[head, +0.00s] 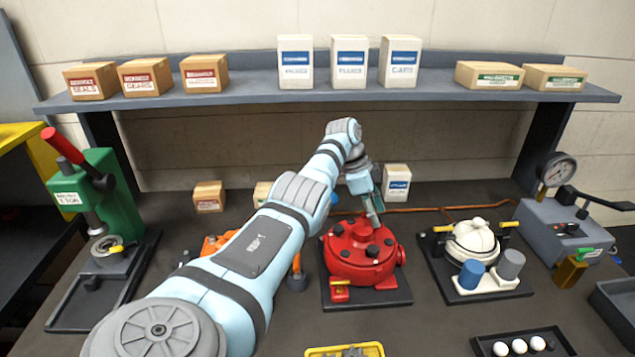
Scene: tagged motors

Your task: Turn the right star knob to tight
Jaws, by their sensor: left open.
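A round red motor housing (345,268) sits on a dark base plate (385,300) in the middle of the bench. Several dark knobs stand on its top, one at the left (338,230), one at the front (372,250) and one at the right (389,242). I cannot make out their star shape or any tight mark. My left gripper (373,212) points down at the back of the red housing's top, behind the right knob. It is open, with nothing seen in it. Its fingertips are small, and I cannot tell whether they touch anything. My right gripper is out of view.
My left arm hides much of an orange unit (214,244). A cream motor (470,240) with blue and grey cylinders stands to the right. A green press (100,190) stands left, a gauge box (560,235) far right. A shelf (250,92) of boxes spans the back.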

